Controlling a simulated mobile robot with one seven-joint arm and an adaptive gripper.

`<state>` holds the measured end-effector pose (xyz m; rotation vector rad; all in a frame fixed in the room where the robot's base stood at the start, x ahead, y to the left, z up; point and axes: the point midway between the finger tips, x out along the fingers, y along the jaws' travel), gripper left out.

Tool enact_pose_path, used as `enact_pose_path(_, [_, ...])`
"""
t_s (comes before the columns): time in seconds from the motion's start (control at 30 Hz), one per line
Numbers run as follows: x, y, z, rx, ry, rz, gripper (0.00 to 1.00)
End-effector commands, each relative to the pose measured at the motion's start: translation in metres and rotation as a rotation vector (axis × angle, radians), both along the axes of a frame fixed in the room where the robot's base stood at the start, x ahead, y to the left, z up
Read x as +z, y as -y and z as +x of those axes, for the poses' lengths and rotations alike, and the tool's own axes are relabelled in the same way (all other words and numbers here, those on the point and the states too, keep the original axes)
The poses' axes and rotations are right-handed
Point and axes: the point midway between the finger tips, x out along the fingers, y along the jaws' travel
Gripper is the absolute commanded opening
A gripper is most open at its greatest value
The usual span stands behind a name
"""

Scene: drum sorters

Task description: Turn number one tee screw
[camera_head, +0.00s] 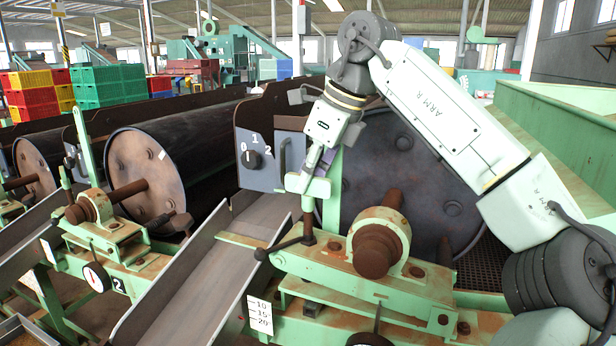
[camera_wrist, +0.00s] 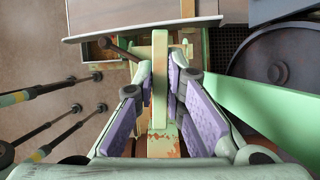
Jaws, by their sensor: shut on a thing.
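The tee screw (camera_head: 308,228) stands at the near end of the closest drum unit in the head view. Its dark crossbar with a ball end points left, and the wrist view shows the bar (camera_wrist: 122,49) left of a pale green upright post (camera_wrist: 160,75). My gripper (camera_head: 309,185) is pointed down above the tee screw, close to the post. In the wrist view, the purple pads of my gripper (camera_wrist: 160,100) lie on both sides of the post, shut on it. The exact contact and the top of the screw are partly hidden.
A grey panel with a numbered dial (camera_head: 254,158) stands left of my gripper. The nearest drum (camera_head: 425,185) and a rusty shaft bearing (camera_head: 380,243) lie to the right. A grey chute (camera_head: 190,280) slopes below left. A second drum (camera_head: 160,165) stands further left.

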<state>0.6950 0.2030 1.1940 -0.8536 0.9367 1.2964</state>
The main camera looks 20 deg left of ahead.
Motion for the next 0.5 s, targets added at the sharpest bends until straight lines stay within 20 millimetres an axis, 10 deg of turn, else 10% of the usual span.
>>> enact_pose_path(0.5, [-0.0005, 0.0019, 0.0005, 0.425, 0.003, -0.004, 0.0])
